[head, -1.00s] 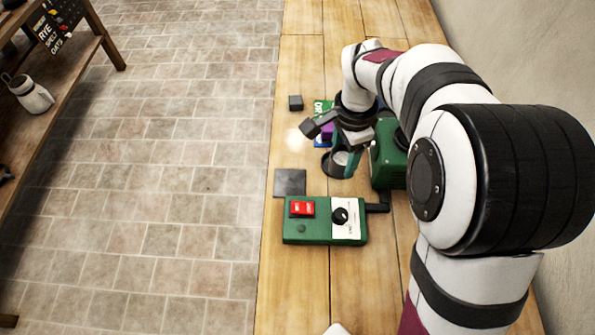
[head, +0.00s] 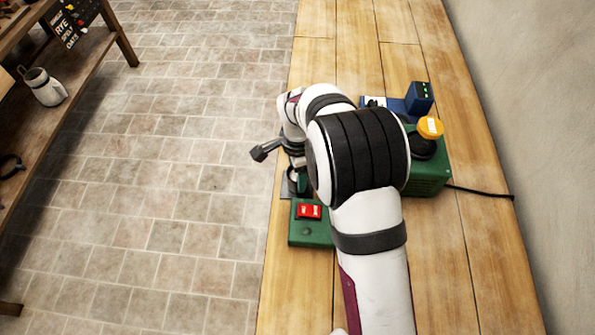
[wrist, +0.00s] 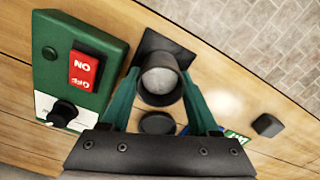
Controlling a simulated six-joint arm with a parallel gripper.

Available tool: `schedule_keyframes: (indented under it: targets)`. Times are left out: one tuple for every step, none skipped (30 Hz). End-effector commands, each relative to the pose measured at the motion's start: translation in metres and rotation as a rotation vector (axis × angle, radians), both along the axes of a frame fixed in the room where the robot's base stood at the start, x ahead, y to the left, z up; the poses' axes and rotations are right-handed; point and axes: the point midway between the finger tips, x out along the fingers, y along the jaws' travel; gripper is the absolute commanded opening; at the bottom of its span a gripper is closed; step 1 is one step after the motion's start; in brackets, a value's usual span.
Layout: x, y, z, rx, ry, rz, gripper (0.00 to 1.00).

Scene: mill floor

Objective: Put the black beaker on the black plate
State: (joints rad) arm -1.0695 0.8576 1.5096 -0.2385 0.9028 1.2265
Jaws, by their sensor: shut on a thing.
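The black beaker (wrist: 158,88) is between the two green fingers of my gripper (wrist: 160,76) in the wrist view, with pale grey material inside. My gripper is shut on it. The black plate (wrist: 152,38) is a dark square just beyond the beaker, partly covered by it. In the head view, the beaker (head: 293,180) is over the plate (head: 285,192), of which only a small edge shows. I cannot tell whether the beaker touches the plate.
A green switch box (wrist: 50,70) with a red rocker and black knob stands close beside the plate. A dark round thing (wrist: 157,123) and a small black cube (wrist: 267,125) are nearby. In the head view, a green box (head: 428,175) with a yellow button stands right of my arm.

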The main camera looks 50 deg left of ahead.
Motion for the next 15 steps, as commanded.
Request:
schedule_keyframes:
  targets:
    - [0.0000,-0.0001,-0.0016,0.000,0.000,0.000,0.00]
    - [0.0000,-0.0001,-0.0021,-0.001,0.000,0.000,0.63]
    - [0.0000,-0.0001,-0.0018,0.000,0.000,0.000,0.71]
    - [0.0001,-0.0001,-0.0017,0.000,0.000,0.000,0.76]
    - [0.0001,-0.0001,-0.0017,0.000,0.000,0.000,0.81]
    - [0.0001,-0.0001,-0.0017,0.000,0.000,0.000,0.89]
    - [0.0001,-0.0001,-0.0017,0.000,0.000,0.000,0.92]
    - [0.0001,-0.0001,-0.0017,0.000,0.000,0.000,0.92]
    - [0.0001,-0.0001,-0.0017,0.000,0.000,0.000,0.92]
    - [0.0001,-0.0001,-0.0017,0.000,0.000,0.000,0.92]
    - [0.0001,-0.0001,-0.0016,0.000,0.000,0.000,0.92]
    - [0.0001,-0.0001,-0.0016,0.000,0.000,0.000,0.92]
    - [0.0001,-0.0001,-0.0016,-0.001,0.000,0.000,0.92]
    - [0.0001,-0.0001,-0.0015,0.000,0.000,0.000,0.92]
    - [0.0001,0.0000,-0.0002,0.000,0.000,0.000,0.92]
